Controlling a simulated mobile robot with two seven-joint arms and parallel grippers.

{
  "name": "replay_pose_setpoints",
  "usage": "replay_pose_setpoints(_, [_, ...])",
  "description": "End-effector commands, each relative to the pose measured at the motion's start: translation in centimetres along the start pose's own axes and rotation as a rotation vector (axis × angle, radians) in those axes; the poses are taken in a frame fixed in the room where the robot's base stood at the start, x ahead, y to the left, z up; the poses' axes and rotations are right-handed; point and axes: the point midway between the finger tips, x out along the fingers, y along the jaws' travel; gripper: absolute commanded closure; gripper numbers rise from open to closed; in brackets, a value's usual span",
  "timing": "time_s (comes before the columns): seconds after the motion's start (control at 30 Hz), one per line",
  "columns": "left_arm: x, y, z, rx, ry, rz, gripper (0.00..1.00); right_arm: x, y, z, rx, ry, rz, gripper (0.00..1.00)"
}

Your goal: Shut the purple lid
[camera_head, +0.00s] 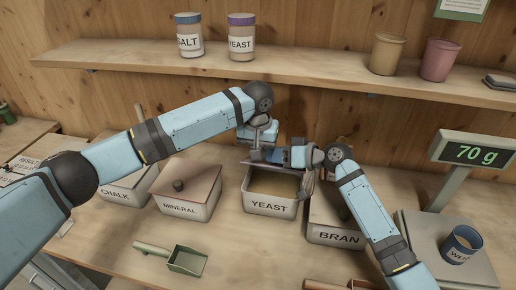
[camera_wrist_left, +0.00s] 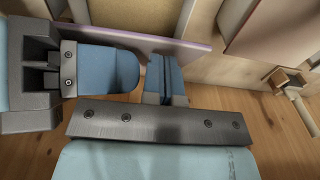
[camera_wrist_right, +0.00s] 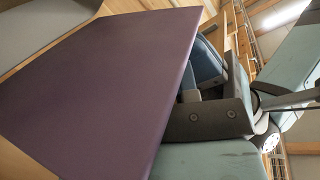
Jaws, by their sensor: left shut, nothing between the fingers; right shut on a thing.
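The yeast bin (camera_head: 268,207) stands in the middle of the bench, its mouth open at the front. Its purple lid (camera_wrist_right: 100,90) is raised at the back; in the head view only a thin purple edge (camera_head: 258,165) shows below the grippers. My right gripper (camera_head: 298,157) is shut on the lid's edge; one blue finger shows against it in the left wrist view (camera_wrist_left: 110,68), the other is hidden. My left gripper (camera_head: 262,151) is shut and empty close beside the right one; its closed fingers (camera_wrist_left: 165,80) are just below the lid edge in the left wrist view.
The mineral bin (camera_head: 190,190) and chalk bin (camera_head: 120,190) stand left of the yeast bin, the bran bin (camera_head: 335,237) right. A green scoop (camera_head: 187,260) lies in front. A scale display (camera_head: 475,151) reads 70 g. A shelf (camera_head: 300,72) with jars runs above.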

Motion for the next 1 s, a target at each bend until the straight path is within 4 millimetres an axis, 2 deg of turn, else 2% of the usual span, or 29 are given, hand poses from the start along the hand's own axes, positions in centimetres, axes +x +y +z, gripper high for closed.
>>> replay_pose_setpoints(0.17, [0.2, 0.0, 0.2, 0.001, 0.006, 0.000, 1.00, 0.0, 0.0, 0.0, 0.000, 0.000, 0.000, 1.00])
replay_pose_setpoints(0.33, [1.4, 0.0, 1.1, 0.002, 0.048, 0.001, 1.00, 0.0, 0.0, -0.1, 0.000, 0.001, 0.000, 1.00])
replay_pose_setpoints(0.6, [1.7, 0.1, 1.4, 0.003, 0.051, -0.002, 1.00, -0.2, 0.0, -0.5, -0.002, 0.010, 0.002, 1.00])
replay_pose_setpoints(0.63, [1.7, 0.1, 1.4, 0.003, 0.051, -0.002, 1.00, -0.2, 0.1, -0.5, -0.002, 0.011, 0.003, 0.66])
replay_pose_setpoints(0.7, [1.7, 0.1, 1.4, 0.003, 0.051, -0.002, 1.00, -0.2, 0.0, -0.5, -0.002, 0.010, 0.002, 0.50])
replay_pose_setpoints(0.73, [1.7, 0.1, 1.4, 0.003, 0.051, -0.002, 1.00, -0.1, 0.0, -0.5, -0.002, 0.009, 0.002, 0.46])
replay_pose_setpoints(1.0, [1.5, 0.0, 1.2, 0.001, 0.056, -0.001, 1.00, 0.0, -0.2, -0.3, -0.002, 0.005, -0.003, 0.46])
